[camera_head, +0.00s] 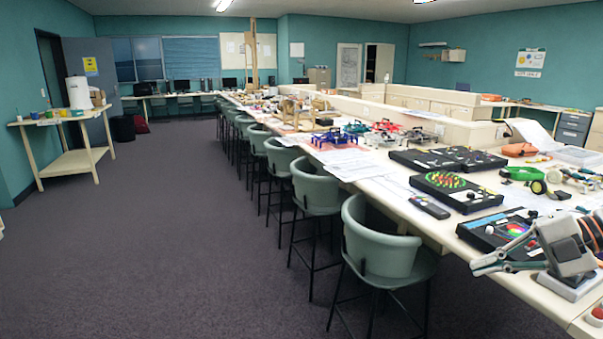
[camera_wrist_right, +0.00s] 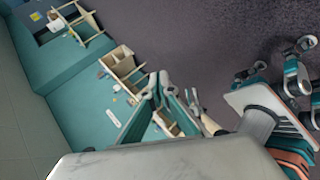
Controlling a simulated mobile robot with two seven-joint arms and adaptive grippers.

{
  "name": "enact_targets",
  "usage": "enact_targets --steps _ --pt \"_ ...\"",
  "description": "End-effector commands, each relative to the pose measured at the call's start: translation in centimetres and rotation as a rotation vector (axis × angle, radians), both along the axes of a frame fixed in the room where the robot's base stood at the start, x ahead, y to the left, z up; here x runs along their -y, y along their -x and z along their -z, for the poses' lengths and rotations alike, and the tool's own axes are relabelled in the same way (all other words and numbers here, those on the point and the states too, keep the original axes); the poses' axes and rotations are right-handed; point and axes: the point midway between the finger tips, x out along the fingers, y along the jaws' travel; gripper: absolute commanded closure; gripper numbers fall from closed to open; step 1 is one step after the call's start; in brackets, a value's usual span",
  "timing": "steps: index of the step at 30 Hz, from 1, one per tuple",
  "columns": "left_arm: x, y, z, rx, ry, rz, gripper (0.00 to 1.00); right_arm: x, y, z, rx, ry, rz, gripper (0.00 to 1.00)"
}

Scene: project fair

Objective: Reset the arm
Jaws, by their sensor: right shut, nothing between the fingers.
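My right gripper (camera_head: 476,267) is at the lower right of the head view, over the near end of the long table. Its fingers point left, and their tips are together with nothing between them. My left gripper and left arm are not in view.
A black board with coloured parts (camera_head: 497,230) lies close to my right gripper. Green chairs (camera_head: 380,250) line the table. The carpet (camera_head: 170,240) at left is clear.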

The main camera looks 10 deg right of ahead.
Motion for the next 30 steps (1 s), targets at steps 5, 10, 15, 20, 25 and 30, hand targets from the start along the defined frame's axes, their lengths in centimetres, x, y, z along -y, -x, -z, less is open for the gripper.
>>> enact_targets --steps 5,10,15,20,25,30 --pt "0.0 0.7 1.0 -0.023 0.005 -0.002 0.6 -1.1 -0.3 6.0 0.036 -0.231 0.133 1.0" --pt "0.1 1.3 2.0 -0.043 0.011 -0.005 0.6 -1.9 0.0 11.8 0.042 -0.408 0.303 1.0" --pt "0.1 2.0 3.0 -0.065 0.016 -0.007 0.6 -3.0 1.3 17.9 0.014 -0.55 0.503 1.0" --pt "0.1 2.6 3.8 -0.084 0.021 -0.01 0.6 -4.6 3.5 23.9 -0.05 -0.652 0.707 1.0" --pt "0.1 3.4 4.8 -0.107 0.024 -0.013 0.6 -7.5 6.9 30.3 -0.157 -0.726 0.925 1.0" --pt "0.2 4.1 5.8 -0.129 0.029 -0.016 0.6 -11.8 11.2 35.9 -0.306 -0.773 1.129 1.0"
